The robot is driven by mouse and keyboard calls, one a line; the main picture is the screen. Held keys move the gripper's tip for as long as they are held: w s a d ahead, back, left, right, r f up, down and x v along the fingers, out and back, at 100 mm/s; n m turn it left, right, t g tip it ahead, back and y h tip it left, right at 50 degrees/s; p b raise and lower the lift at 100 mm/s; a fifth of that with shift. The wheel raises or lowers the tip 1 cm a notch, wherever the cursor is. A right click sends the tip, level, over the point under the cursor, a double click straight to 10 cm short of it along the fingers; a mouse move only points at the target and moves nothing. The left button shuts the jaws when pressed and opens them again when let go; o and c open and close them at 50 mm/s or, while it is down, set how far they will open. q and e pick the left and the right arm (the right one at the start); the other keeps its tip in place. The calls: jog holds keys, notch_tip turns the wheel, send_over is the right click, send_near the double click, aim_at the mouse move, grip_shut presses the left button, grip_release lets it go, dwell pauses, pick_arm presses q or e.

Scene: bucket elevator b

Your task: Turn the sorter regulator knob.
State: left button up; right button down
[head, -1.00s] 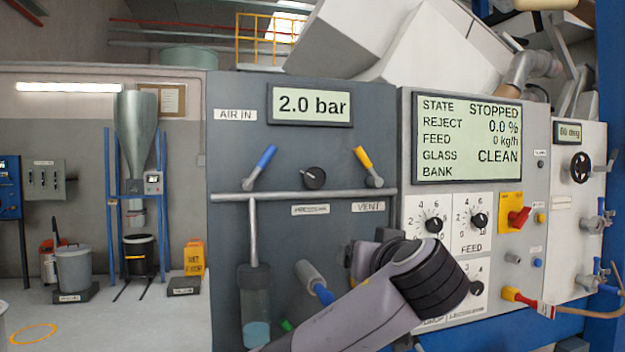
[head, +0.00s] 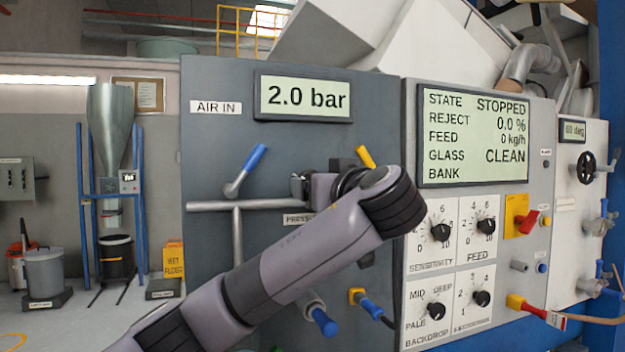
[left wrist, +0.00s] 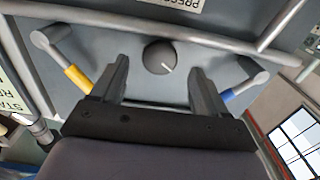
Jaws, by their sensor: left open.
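The regulator knob (left wrist: 160,56) is a round dark knob with a pale pointer mark on the grey air panel (head: 215,120). In the left wrist view it sits between the fingers, near their tips; contact cannot be told. In the head view my gripper and arm hide it. My left gripper (left wrist: 158,70) is open and faces the panel, also seen in the head view (head: 302,187) below the 2.0 bar display (head: 303,97). My right gripper is not in view.
A blue valve handle (head: 246,170) and a yellow one (head: 365,156) flank the knob. A grey pipe (left wrist: 235,49) runs across the panel by the pressure label (left wrist: 155,4). The white panel (head: 412,260) at right carries several dials.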

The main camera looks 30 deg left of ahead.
pick_arm(q)
jog(key=p+x, duration=0.1)
jog(key=x, duration=0.3)
jog(key=c, duration=1)
jog(key=shift+f, duration=0.1)
